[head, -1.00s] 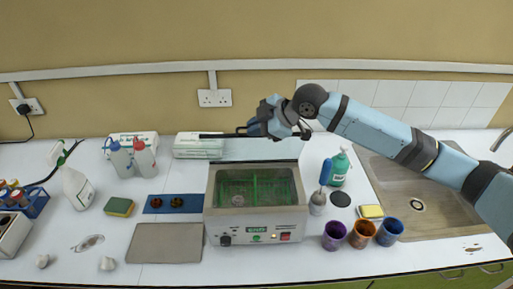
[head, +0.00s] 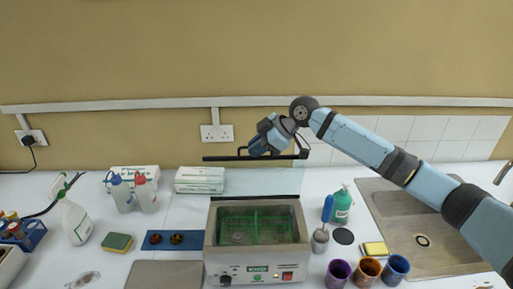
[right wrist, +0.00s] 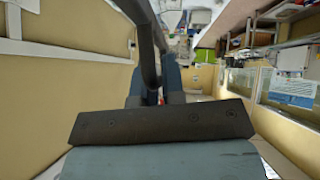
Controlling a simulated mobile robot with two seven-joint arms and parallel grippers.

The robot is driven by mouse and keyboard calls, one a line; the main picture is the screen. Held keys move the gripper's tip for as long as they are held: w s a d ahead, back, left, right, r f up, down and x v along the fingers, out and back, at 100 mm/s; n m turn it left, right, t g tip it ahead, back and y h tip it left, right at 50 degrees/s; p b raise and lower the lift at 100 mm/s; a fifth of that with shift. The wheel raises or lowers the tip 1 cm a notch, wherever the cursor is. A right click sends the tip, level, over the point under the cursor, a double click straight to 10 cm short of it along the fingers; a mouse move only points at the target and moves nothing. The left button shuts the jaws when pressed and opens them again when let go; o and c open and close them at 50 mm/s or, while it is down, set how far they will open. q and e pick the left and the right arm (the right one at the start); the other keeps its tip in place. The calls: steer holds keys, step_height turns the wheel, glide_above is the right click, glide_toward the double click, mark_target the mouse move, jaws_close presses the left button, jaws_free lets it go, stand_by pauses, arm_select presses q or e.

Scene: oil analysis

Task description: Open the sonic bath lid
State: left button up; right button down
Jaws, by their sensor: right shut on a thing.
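The sonic bath (head: 211,250) is a grey box with a green basket (head: 255,222) inside, and its top is open. Its clear lid (head: 262,182) stands raised behind the opening, with a dark bar (head: 220,158) along its upper edge. My right gripper (head: 252,149) is shut on the lid's black handle (head: 303,146), above the bath's back. In the right wrist view my blue fingers (right wrist: 156,82) are at the handle (right wrist: 141,30), behind the dark bar (right wrist: 165,124). My left gripper is not in view.
A white box (head: 200,180) lies beside the lid on the left. A green pump bottle (head: 342,205) and coloured cups (head: 367,272) stand to the right, before the sink (head: 400,225). The wall with a double socket (head: 217,133) is behind the lid.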

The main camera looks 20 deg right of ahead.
steer(key=c, duration=1.2)
jaws_free()
steer(key=shift+f, duration=0.1)
steer(key=b+v, duration=0.3)
steer(key=v, duration=1.1)
steer(key=shift+w, duration=0.1)
steer(key=shift+f, duration=0.15)
